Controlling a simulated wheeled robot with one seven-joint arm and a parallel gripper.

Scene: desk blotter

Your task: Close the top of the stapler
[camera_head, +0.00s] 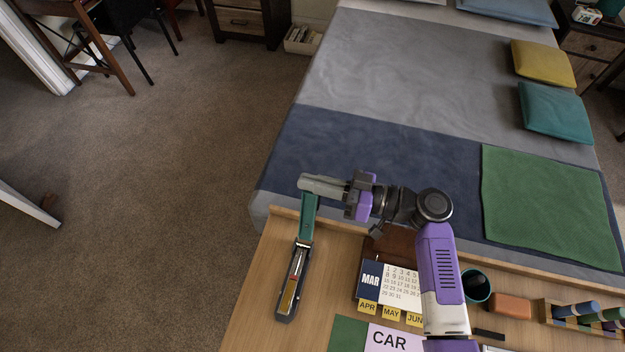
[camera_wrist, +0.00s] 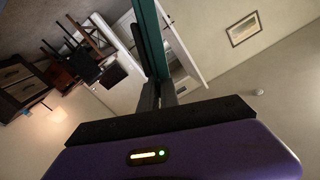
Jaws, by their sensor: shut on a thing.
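The stapler's long base (camera_head: 287,303) lies on the wooden desk near its left end, with its metal channel exposed. Its green top (camera_head: 307,218) is swung up from the hinge at the far end of the base, so the stapler stands open. My gripper (camera_head: 310,185) reaches in from the right at the raised end of the top. It is shut on the green top, which also shows rising from between the dark fingers in the wrist view (camera_wrist: 151,40). The fingers partly hide the tip of the top.
Right of the stapler are a calendar (camera_head: 399,284) with yellow month tabs, a CAR card (camera_head: 391,340), a dark cup (camera_head: 476,285) and a brown block (camera_head: 510,306). The bed (camera_head: 400,60) lies beyond the desk. The desk around the stapler's base is clear.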

